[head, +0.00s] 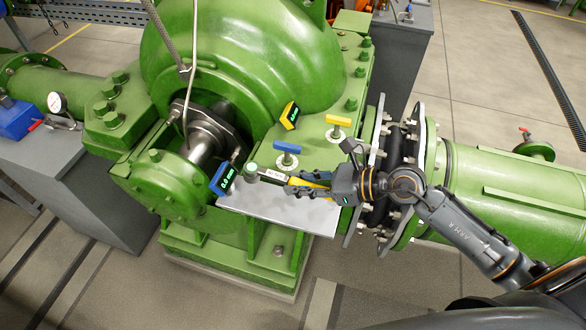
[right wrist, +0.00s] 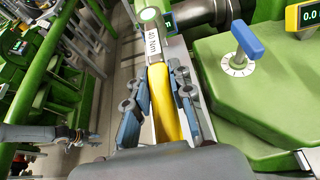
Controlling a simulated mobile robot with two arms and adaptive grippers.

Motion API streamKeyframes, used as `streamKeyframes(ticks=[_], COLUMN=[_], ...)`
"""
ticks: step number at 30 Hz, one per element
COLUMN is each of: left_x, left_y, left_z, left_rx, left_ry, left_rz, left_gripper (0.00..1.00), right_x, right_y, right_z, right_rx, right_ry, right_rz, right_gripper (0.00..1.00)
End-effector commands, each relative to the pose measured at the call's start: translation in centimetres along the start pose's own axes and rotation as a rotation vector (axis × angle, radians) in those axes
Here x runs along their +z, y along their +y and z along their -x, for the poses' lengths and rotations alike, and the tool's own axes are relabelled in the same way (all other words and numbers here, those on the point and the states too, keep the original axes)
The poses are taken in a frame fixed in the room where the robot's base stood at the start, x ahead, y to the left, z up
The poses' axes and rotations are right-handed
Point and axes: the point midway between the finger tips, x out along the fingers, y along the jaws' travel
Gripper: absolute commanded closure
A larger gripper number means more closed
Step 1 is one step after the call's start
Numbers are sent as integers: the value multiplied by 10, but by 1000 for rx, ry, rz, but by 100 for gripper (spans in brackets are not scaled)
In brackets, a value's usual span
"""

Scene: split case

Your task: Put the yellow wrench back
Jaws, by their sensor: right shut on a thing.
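My right gripper (head: 318,187) is shut on the yellow handle of the wrench (head: 275,176). The wrench has a pale label and a round green end pointing left, above or on the grey plate (head: 285,212); I cannot tell whether they touch. In the right wrist view the yellow wrench (right wrist: 166,115) runs between the fingers of my right gripper (right wrist: 160,90), label and round end pointing away. A dark gripper, seemingly my left one (right wrist: 70,135), shows at the left of that view; its jaws are unclear.
A blue-handled knob (head: 286,148) and a yellow-handled knob (head: 338,122) stand on the green pump casing (head: 240,50). A blue-framed display (head: 220,180) is by the wrench's round end, and a yellow-framed display (head: 290,115) is farther back. A grey flange with bolts (head: 385,165) stands right of the plate.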

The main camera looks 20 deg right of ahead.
Motion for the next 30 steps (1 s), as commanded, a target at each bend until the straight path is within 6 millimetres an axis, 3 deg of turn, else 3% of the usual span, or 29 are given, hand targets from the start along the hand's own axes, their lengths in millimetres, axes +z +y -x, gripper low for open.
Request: streamKeyframes(ticks=[8, 21, 30], left_x=[-12, -1, -1], left_y=[21, 1, 7], left_z=[-6, -47, -56], left_rx=[25, 0, 6], left_ry=[19, 7, 6], left_rz=[5, 8, 9], left_gripper=[60, 60, 60], right_x=[-8, -52, -64], right_y=[2, 1, 1], right_z=[-9, -27, -32], right_rx=[4, 3, 4], right_ry=[-6, -6, -6], right_rz=[5, 3, 4], right_gripper=[100, 100, 100])
